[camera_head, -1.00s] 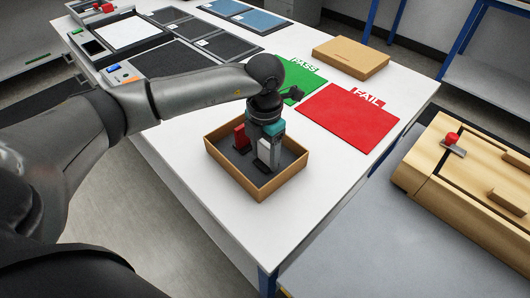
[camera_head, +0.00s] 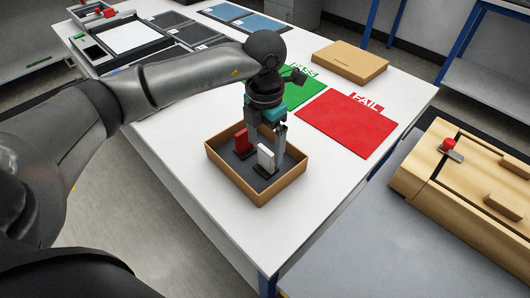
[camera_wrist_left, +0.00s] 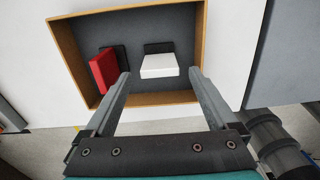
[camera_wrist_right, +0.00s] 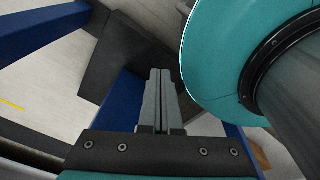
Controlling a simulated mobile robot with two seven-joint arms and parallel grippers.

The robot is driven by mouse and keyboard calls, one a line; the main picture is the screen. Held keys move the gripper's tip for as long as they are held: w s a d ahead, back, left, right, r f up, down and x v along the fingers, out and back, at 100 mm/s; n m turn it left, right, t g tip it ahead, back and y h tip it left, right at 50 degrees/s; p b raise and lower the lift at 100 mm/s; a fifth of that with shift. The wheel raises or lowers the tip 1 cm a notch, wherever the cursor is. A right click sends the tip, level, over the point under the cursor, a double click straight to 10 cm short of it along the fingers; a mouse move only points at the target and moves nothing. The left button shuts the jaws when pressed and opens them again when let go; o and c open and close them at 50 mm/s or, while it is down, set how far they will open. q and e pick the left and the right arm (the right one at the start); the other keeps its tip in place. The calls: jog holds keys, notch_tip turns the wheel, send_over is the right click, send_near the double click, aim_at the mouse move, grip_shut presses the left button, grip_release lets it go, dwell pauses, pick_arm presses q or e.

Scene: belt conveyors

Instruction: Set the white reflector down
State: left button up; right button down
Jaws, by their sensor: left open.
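The white reflector (camera_head: 266,157) stands in the cardboard box (camera_head: 267,198) on the white table, with a dark base at its foot. In the left wrist view the white reflector (camera_wrist_left: 159,66) lies between and beyond the spread fingers, with a gap on both sides. My left gripper (camera_head: 264,149) is open above the box and points down into it. A red reflector (camera_head: 241,142) with a dark base stands in the same box, left of the white one. My right gripper (camera_wrist_right: 160,73) is shut and empty, away from the box.
A green PASS mat (camera_head: 300,92) and a red FAIL mat (camera_head: 347,123) lie behind the box. A closed cardboard box (camera_head: 349,61) stands beyond them. Dark trays (camera_head: 180,28) are at the far left. A wooden fixture (camera_head: 470,170) is on the right. The table right of the box is clear.

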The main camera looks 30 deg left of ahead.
aim_at(265, 150)
pick_arm(q)
notch_tip(265, 150, up, 5)
jog(key=shift+r+p, duration=0.1)
jog(key=shift+p, duration=0.25)
jog(key=shift+r, duration=0.7)
pick_arm(e)
jog(key=s+a, duration=0.1)
jog(key=s+a+r, duration=0.1)
jog(key=shift+s+a+g, duration=0.2)
jog(key=shift+s+g, duration=0.1)
jog(key=shift+w+d, duration=0.1)
jog(key=shift+w, duration=0.05)
